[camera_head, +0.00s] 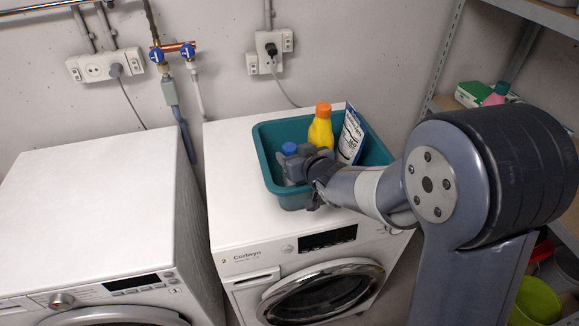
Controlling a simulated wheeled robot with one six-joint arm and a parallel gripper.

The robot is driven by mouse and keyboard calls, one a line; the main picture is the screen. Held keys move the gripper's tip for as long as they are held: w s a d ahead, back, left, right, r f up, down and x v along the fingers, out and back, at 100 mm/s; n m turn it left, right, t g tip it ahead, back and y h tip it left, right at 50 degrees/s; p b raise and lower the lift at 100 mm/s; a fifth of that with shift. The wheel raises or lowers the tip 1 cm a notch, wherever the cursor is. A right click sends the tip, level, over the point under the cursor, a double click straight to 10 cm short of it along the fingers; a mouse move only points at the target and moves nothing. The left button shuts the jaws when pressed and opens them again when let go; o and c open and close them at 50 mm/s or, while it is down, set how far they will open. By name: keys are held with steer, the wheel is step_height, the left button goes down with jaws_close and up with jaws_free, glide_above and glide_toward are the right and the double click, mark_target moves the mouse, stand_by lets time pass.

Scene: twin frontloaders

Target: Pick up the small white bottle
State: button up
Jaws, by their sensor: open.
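A teal tub (258,137) stands on top of the right washing machine. Inside it at the left, a blue cap (289,148) shows, which looks like the top of the small white bottle; its body is mostly hidden by my gripper, so I cannot tell its colour. My gripper (297,168) is over the tub's front left part, right at this bottle, and is open. I cannot tell whether the fingers touch or straddle it.
In the tub, a yellow bottle with an orange cap (321,128) stands behind my gripper, and a white printed packet (350,138) leans at the right. The left washing machine (90,190) has a clear top. Shelving (447,55) stands at the right, a lime bucket (537,300) below.

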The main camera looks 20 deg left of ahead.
steer(key=shift+x, duration=1.1)
jaws_close()
